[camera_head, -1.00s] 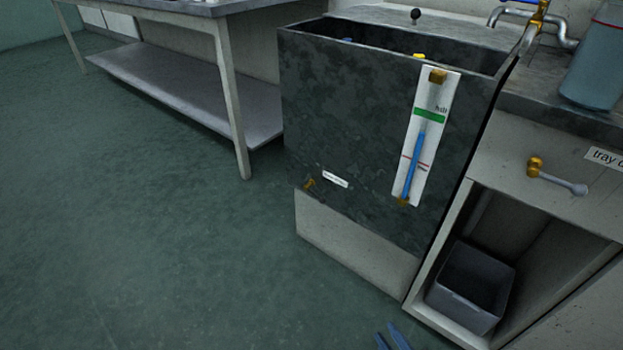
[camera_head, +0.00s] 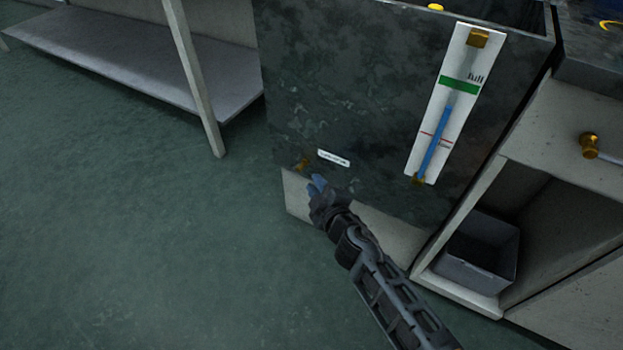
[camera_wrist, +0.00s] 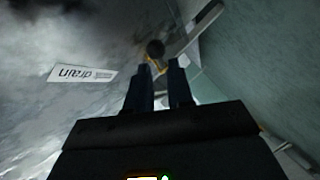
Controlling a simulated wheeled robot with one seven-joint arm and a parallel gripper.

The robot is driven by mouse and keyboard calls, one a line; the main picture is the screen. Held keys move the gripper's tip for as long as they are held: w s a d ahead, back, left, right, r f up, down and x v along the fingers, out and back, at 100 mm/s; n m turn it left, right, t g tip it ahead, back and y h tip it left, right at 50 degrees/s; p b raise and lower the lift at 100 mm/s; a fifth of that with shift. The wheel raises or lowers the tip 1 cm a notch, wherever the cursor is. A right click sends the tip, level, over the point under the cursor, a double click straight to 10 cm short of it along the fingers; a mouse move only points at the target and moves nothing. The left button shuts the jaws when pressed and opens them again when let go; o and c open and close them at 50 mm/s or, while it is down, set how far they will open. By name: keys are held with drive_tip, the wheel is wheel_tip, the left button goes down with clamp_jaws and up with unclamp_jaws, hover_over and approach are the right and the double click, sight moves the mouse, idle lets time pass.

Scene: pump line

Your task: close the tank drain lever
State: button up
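The tank (camera_head: 350,90) is a dark mottled box with a small white label (camera_head: 333,158) low on its front. The drain fitting (camera_head: 302,163) is a small brass piece left of that label, near the tank's lower edge. My gripper (camera_head: 317,182) is just below and right of the fitting, its blue fingers pointing towards it. In the wrist view my gripper (camera_wrist: 161,80) is open, with a gap between the fingers. The brass drain fitting with a dark round end (camera_wrist: 156,52) lies just beyond the fingertips. I cannot tell whether they touch.
A level gauge (camera_head: 440,115) with a blue column is on the tank front. To the right, an open cabinet holds a grey bin (camera_head: 482,252). A bench with a low shelf (camera_head: 140,60) stands at left. The floor (camera_head: 130,220) is clear in front.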

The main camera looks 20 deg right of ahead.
drive_tip(key=x, duration=0.3)
drive_tip(key=shift+w+b, duration=0.15)
drive_tip(key=shift+b, duration=0.15)
clamp_jaws()
drive_tip(key=shift+d, duration=0.1)
idle(1.1)
